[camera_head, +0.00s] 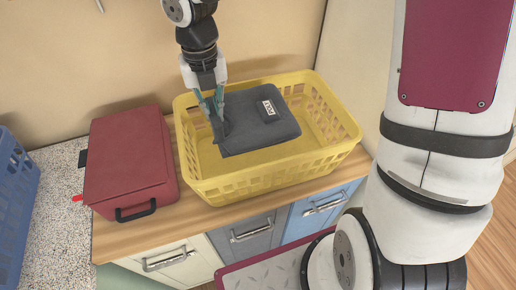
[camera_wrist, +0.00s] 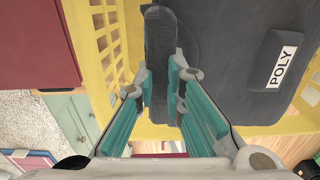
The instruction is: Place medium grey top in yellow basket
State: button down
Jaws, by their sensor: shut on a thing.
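The medium grey top (camera_head: 262,125) is a dark grey folded garment with a white label reading "POLY". In the head view it lies over the inside of the yellow basket (camera_head: 225,185), within its rim. It also shows in the wrist view (camera_wrist: 235,75), with its label at the right. My gripper (camera_head: 217,118) points down at the garment's left edge and is shut on that edge. In the wrist view the teal fingers (camera_wrist: 172,100) stand on both sides of a dark grey strip of it. Whether the garment rests on the basket floor cannot be told.
The basket stands on a wooden counter (camera_head: 150,225) with drawers below. A red case (camera_head: 130,155) with a black handle stands left of the basket. A blue basket (camera_head: 12,205) is at the far left. A wall rises behind.

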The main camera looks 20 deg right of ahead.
jog(key=b, duration=0.3)
send_over(224, 164)
notch_tip(224, 164, down, 6)
jog(key=shift+f, duration=0.1)
notch_tip(224, 164, down, 10)
jog(key=shift+s+f+b, duration=0.1)
jog(key=shift+f+b, duration=0.05)
jog(key=shift+b, duration=0.9)
jog(key=c, duration=1.7)
grip_release()
notch_tip(224, 164, up, 12)
jog(key=shift+r+p, duration=0.1)
jog(key=shift+p, duration=1.15)
